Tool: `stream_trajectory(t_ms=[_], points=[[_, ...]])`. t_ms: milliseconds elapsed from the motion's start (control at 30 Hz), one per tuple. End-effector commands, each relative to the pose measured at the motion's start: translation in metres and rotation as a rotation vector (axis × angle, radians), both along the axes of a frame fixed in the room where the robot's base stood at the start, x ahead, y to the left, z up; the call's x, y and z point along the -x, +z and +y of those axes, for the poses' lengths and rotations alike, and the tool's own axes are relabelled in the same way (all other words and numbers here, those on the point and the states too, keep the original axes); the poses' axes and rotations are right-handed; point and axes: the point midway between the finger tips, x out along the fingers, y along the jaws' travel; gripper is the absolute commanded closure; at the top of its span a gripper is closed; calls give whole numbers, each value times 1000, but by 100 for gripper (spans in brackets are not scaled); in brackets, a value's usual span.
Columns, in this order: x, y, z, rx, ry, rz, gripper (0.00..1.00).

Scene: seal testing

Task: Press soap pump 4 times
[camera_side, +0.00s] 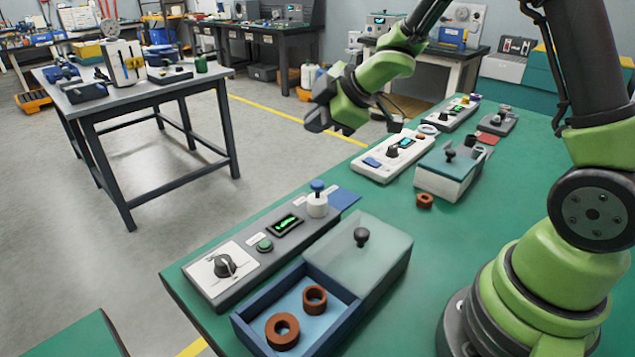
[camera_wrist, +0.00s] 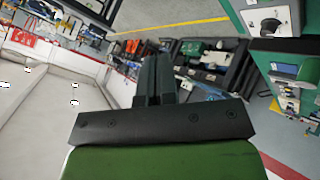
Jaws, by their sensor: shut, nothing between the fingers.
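A small white pump bottle with a blue top (camera_side: 317,199), which looks like the soap pump, stands upright at the far end of a grey control panel (camera_side: 262,252) on the green table. A blue pad (camera_side: 343,197) lies beside it. My gripper (camera_side: 318,120) is shut and empty. It hangs in the air above and behind the pump in the side view, well apart from it. In the wrist view my gripper (camera_wrist: 155,78) shows its fingers together, pointing out into the room. The pump is not clearly seen there.
The panel carries a dark knob (camera_side: 224,266), a green display and a button. A blue box (camera_side: 243,322) with a sliding lid (camera_side: 352,252) holds brown rings (camera_side: 283,331). A white device (camera_side: 393,158) and a lidded box (camera_side: 448,172) stand farther back.

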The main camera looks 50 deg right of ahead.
Motion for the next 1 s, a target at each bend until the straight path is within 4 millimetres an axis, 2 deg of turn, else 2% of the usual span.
stream_trajectory(t_ms=[233, 367, 800, 1000], points=[[0, -2, 0, -1, 1, 2, 100], [0, -10, 1, -4, 2, 4, 100], [0, -68, 0, -2, 0, 5, 100], [0, -84, 0, 0, 2, 2, 100]])
